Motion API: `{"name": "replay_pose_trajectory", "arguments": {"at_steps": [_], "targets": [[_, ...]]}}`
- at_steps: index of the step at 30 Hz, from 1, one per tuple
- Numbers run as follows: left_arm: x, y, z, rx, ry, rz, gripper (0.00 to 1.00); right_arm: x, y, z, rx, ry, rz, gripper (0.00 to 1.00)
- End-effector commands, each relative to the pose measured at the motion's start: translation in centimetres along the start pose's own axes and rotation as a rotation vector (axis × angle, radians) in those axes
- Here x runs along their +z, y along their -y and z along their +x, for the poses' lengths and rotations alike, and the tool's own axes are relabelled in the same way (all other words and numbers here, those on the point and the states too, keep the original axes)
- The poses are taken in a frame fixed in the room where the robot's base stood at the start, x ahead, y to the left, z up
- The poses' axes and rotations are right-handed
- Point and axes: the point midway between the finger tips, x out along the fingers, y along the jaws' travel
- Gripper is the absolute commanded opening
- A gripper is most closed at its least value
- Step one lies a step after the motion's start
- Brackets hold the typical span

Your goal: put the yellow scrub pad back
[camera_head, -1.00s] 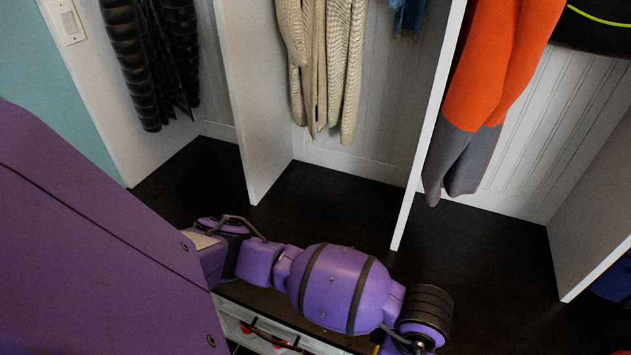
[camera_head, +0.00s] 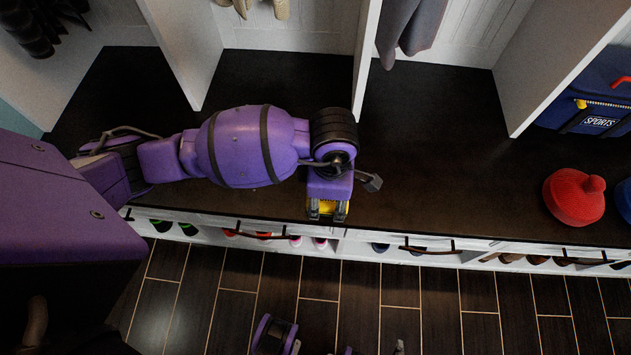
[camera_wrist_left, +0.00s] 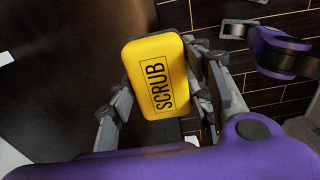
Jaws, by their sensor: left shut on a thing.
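The yellow scrub pad (camera_wrist_left: 157,76), a rounded block marked SCRUB, is between the fingers of my left gripper (camera_wrist_left: 160,100) in the left wrist view. The left gripper is shut on it. In the head view, the left gripper (camera_head: 328,208) points down at the front edge of the dark bench, and only a little of the yellow pad (camera_head: 334,207) shows. Purple and grey parts of my right gripper (camera_head: 278,336) show at the bottom of the head view, mostly cut off. I cannot tell its jaw state.
The dark bench top (camera_head: 440,150) is mostly clear, with white dividers (camera_head: 366,60) behind. A red rounded object (camera_head: 574,197) sits at the right, and a blue sports bag (camera_head: 590,100) is in the right cubby. Shoe drawers (camera_head: 420,248) lie below the bench, above the tiled floor (camera_head: 400,300).

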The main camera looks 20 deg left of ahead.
Motion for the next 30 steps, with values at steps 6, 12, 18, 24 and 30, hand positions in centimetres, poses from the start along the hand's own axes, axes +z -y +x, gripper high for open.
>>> {"name": "replay_pose_trajectory", "arguments": {"at_steps": [6, 12, 18, 24, 30], "targets": [[-1.7, -4.5, 3.4, -0.004, -0.001, -0.003, 0.18, 0.4, 0.0, 0.3, 0.000, 0.005, -0.001, 0.40], [-2.5, -6.8, 6.3, -0.003, 0.001, -0.001, 0.18, 0.6, 0.1, 0.5, -0.001, 0.005, 0.001, 0.40], [-2.8, -7.7, 7.3, -0.001, 0.002, 0.001, 0.18, 0.4, 0.1, 0.5, -0.001, 0.001, 0.003, 0.40], [-2.9, -7.8, 10.0, -0.004, 0.002, 0.000, 0.18, 0.7, 0.1, 0.8, -0.001, 0.005, 0.006, 0.40], [-2.9, -8.0, 10.6, 0.001, 0.002, 0.002, 0.18, 0.8, 0.1, 0.8, -0.001, 0.007, 0.008, 0.40]]}}
